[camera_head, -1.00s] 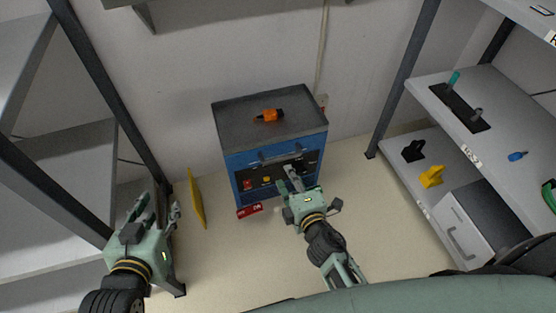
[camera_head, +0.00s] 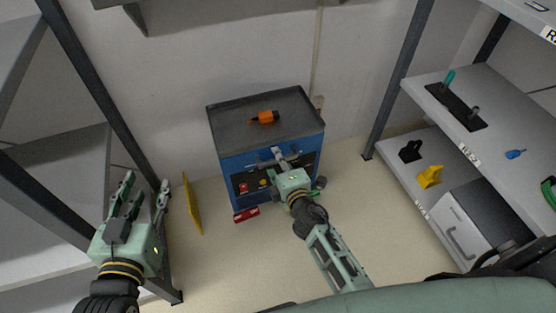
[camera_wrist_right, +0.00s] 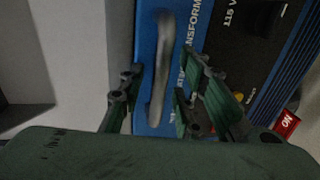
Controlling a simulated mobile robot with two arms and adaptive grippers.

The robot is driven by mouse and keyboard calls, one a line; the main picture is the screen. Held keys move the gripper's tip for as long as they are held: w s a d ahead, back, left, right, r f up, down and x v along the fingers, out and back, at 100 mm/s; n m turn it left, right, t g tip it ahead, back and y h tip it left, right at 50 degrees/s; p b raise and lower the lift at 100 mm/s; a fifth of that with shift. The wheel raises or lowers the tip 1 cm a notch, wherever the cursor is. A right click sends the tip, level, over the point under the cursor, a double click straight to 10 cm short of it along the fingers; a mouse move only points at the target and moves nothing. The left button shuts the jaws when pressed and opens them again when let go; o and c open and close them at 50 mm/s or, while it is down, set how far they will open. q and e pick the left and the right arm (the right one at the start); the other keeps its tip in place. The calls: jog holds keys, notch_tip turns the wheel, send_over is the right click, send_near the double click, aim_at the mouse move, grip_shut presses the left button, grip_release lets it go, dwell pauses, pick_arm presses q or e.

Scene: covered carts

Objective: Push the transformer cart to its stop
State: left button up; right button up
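The transformer cart (camera_head: 289,108) is a blue cabinet with a dark grey top and a black front panel, standing against the back wall. Its grey bar handle (camera_wrist_right: 164,60) runs along the upper front, beside "TRANSFORM" lettering. My right gripper (camera_head: 277,158) is at the handle; in the wrist view its open fingers (camera_wrist_right: 157,97) lie either side of the handle's near end. Contact with it cannot be told. My left gripper (camera_head: 146,189) is open and empty at the left, away from the cart. The stop cannot be made out.
An orange and black tool (camera_head: 264,118) lies on the cart. A yellow panel (camera_head: 192,204) stands left. Shelves flank both sides; the right one (camera_head: 420,90) holds several parts.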

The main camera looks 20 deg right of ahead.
grip_shut()
dwell(0.4)
